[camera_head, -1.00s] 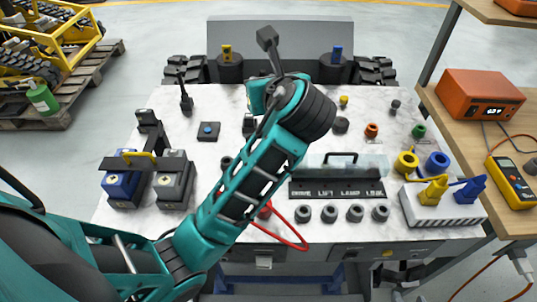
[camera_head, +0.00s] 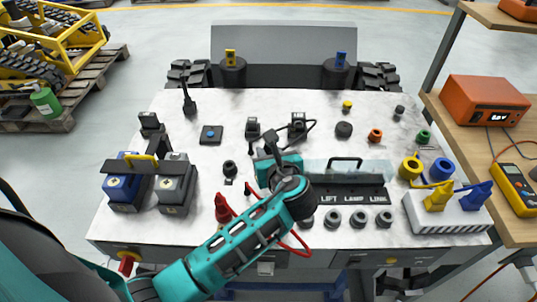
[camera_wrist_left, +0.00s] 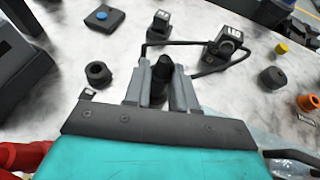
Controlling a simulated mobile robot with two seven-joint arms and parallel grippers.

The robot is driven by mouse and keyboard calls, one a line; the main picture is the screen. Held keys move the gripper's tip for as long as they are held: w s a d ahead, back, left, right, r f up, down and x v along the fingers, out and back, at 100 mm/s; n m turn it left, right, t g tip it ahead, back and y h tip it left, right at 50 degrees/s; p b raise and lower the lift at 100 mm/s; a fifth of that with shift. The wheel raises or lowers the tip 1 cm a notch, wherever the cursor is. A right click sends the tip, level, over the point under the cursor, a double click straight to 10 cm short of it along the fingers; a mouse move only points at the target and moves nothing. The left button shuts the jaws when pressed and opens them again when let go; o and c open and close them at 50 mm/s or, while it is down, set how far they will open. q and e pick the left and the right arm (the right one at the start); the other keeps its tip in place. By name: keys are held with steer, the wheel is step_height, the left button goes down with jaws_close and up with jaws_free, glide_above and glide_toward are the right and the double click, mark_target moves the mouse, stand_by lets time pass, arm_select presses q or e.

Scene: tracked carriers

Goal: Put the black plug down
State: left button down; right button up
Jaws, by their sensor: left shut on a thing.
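My left gripper (camera_head: 270,143) is over the middle of the white marbled top. It is shut on the black plug (camera_wrist_left: 162,72), which shows between its two grey fingers in the left wrist view. In the head view the plug is small and hard to tell from the dark fingers. I cannot tell whether it touches the top. A black socket block (camera_head: 298,124) with a dark cable stands just beyond the gripper, and another black block (camera_head: 253,127) stands to its left. My right gripper is not in view.
A black ring (camera_head: 230,168) is left of the gripper; a black round piece (camera_head: 343,130) is to the right. A labelled strip with several sockets (camera_head: 356,218) lies at the front right. Blue and grey batteries (camera_head: 174,185) stand left. Bare top shows at centre left.

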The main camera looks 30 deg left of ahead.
arm_select(q)
steer(key=shift+f, duration=0.2)
steer(key=c, duration=0.9)
jaws_free()
steer(key=shift+f, duration=0.1)
